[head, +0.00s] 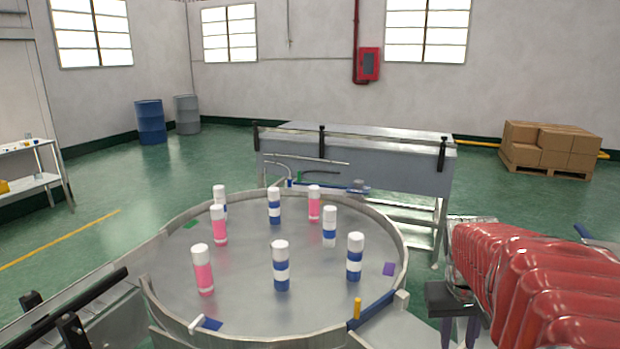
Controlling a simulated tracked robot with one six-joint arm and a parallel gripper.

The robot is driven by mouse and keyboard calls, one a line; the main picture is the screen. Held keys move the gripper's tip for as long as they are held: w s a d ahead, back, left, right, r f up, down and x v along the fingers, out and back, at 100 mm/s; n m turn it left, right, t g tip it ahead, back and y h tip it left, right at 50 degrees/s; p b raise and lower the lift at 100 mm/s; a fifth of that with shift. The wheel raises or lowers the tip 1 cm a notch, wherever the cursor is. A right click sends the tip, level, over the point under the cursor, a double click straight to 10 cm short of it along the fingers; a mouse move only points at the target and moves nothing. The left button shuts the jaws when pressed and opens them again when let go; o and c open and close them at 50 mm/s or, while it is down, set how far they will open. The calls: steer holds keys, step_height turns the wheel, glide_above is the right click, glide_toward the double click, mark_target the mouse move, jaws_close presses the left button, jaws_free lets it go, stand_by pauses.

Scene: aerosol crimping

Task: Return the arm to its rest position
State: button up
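My arm, in a red ribbed cover, fills the lower right of the head view. My gripper (459,335) shows beside it as a dark block with two fingers pointing down. The fingers are apart, with nothing seen between them. It is to the right of the round metal turntable (235,262), outside its rim. On the turntable stand several upright white-capped cans, some pink, such as the front pink can (203,271), and some blue and white, such as the front blue can (281,267).
A grey metal bench (365,165) stands behind the turntable. A rail (75,300) runs at the lower left. Cartons on a pallet (548,147) are at the far right, and blue and grey drums (151,122) at the back left. Green floor between them is clear.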

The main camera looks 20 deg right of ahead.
steer(key=s+a+r+n+t+y, duration=0.1)
steer(key=a+n+t, duration=0.1)
steer(key=a, duration=1.2)
steer(key=s+a+r+n+t+y, duration=0.1)
steer(key=s+a+r+n+t, duration=0.1)
steer(key=a, duration=1.2)
steer(key=shift+a+n+t, duration=0.3)
steer(key=shift+n+t, duration=0.1)
steer(key=shift+n, duration=0.4)
steer(key=shift+s, duration=0.1)
